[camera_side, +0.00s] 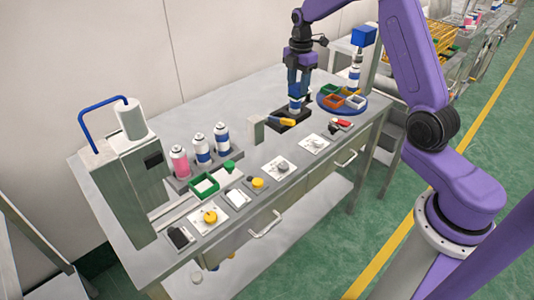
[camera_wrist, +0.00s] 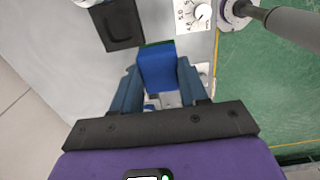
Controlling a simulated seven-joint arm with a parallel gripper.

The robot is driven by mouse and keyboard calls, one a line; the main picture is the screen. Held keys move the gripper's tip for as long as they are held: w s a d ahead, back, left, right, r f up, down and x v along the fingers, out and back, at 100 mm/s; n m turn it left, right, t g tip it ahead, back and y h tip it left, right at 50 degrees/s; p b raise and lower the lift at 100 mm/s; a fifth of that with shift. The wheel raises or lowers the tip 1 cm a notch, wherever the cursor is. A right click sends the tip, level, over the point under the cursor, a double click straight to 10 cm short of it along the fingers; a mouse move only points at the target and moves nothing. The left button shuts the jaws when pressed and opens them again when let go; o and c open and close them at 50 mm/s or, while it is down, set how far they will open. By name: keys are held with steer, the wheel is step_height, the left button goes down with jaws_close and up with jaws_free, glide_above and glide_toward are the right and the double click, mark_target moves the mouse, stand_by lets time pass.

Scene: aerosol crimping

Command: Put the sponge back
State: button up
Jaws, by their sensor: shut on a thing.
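My gripper (camera_wrist: 158,85) is shut on a blue block with a thin dark green edge, which looks like the sponge (camera_wrist: 158,68). It sits between both fingers in the wrist view. In the side view my gripper (camera_side: 297,92) points down over the back part of the bench, above a black tray (camera_side: 277,126). A small blue and white patch shows at its fingertips there. It is too small to tell whether it touches the tray or anything below. In the wrist view a dark rectangular tray (camera_wrist: 120,25) lies up and left of the sponge.
A blue round turntable (camera_side: 322,104) with coloured bins stands right of my gripper. A yellow-handled tool (camera_side: 288,121) lies close by. Several cans (camera_side: 201,150) stand in a rack to the left, near the grey machine (camera_side: 130,190). Dial plates (camera_side: 314,143) line the front edge.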

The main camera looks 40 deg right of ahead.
step_height(320, 180, up, 2)
steer(key=shift+a, duration=0.1)
steer(key=s+a, duration=1.3)
steer(key=a, duration=0.1)
steer(key=w+f, duration=0.4)
steer(key=f, duration=0.1)
steer(key=w+f, duration=0.4)
steer(key=f, duration=0.1)
steer(key=w+f, duration=0.4)
steer(key=shift+w+a+f, duration=0.2)
steer(key=shift+w+f, duration=0.05)
steer(key=shift+f, duration=0.15)
steer(key=shift+w+f, duration=0.15)
steer(key=shift+f, duration=0.8)
steer(key=shift+w+f, duration=0.1)
steer(key=shift+f, duration=0.8)
steer(key=shift+f, duration=0.1)
